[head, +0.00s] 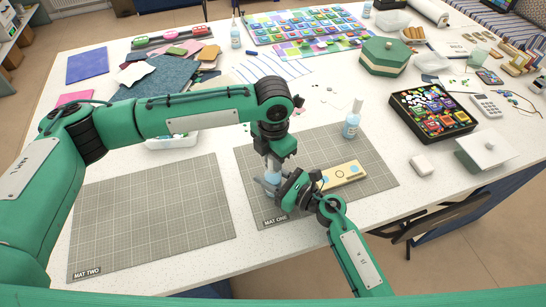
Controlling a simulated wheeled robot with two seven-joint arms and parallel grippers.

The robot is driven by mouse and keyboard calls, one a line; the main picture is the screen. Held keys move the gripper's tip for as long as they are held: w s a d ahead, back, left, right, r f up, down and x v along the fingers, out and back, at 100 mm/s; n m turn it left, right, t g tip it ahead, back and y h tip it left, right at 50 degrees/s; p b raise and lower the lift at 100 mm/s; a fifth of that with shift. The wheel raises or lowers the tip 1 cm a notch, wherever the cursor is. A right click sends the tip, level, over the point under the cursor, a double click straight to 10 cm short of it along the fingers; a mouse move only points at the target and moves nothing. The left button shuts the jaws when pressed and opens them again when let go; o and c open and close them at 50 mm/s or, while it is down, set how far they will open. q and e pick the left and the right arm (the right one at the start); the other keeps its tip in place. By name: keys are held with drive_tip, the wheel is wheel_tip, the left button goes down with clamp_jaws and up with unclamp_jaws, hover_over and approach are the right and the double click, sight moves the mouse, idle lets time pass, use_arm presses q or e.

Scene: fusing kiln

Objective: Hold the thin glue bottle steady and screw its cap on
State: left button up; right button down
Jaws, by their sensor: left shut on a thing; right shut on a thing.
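A small light-blue bottle (271,181) stands low over mat one, mostly hidden by my grippers. I take it to be the thin glue bottle, though no label can be read. My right gripper (273,185) comes in from the lower right and is shut on the bottle from the side. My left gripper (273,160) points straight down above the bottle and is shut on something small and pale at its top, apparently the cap. Cap and bottle neck look in line, but I cannot tell whether the threads are engaged. The bottle looks about upright.
Mat one (370,185) carries a cream strip (343,174) and another blue bottle (352,123) with a white tip. Mat two (150,220) is bare. A white tray (172,141) lies behind my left arm. A green octagonal kiln (384,57) and black box (433,112) stand right.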

use_arm(q)
drive_tip(key=m, duration=0.4)
drive_tip(key=o, duration=0.9)
drive_tip(key=shift+o, duration=0.2)
drive_tip(key=shift+r, duration=0.1)
drive_tip(key=shift+r, duration=2.15)
drive_tip(key=shift+c, duration=0.2)
